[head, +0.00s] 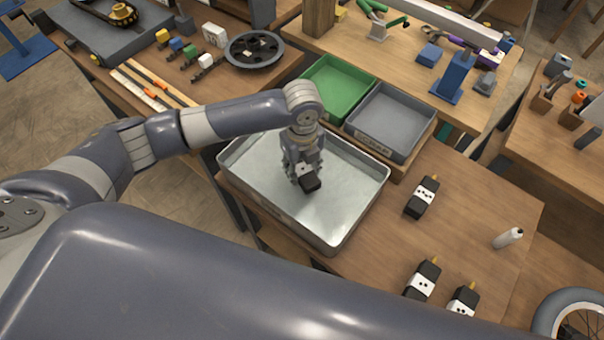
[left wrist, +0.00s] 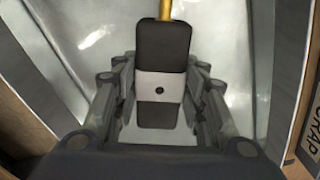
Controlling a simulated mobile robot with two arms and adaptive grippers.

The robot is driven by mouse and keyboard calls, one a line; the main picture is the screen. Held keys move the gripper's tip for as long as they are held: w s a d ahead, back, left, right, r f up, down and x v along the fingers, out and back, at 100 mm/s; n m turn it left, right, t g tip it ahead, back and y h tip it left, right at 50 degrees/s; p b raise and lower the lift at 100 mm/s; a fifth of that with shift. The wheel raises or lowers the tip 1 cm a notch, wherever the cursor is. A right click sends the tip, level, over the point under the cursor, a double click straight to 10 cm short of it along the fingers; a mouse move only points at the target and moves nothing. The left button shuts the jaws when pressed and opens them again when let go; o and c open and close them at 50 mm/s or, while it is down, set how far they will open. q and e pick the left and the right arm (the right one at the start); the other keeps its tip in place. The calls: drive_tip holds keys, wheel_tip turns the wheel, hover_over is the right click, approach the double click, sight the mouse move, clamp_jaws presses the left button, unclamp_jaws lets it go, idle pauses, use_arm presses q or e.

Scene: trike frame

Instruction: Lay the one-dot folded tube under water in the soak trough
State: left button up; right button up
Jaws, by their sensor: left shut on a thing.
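The one-dot folded tube is a black block with a white band, one dot and a brass-coloured stem. In the left wrist view the tube (left wrist: 162,48) lies between the fingers, its stem pointing away. My left gripper (head: 303,172) is shut on it and holds it over the middle of the soak trough. In the head view only the dark end of the tube (head: 312,184) shows below the fingers. The soak trough (head: 345,215) is a shallow metal tray with a shiny inside. I cannot tell how far the tube is above the water surface. My right gripper is not in view.
A green bin (head: 335,88) and a grey bin (head: 392,118) stand behind the trough. Other banded tubes (head: 422,198) lie to the right on the bench, several dots on one. A white bottle (head: 508,238) lies farther right. Bare bench is between them.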

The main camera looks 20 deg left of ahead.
sight(302, 176)
use_arm(q)
drive_tip(key=shift+f, duration=1.75)
drive_tip(key=shift+f, duration=0.1)
drive_tip(key=o, duration=1.2)
drive_tip(key=shift+c, duration=0.2)
wheel_tip(302, 176, up, 12)
drive_tip(key=shift+r+b, duration=0.15)
drive_tip(key=shift+b, duration=0.3)
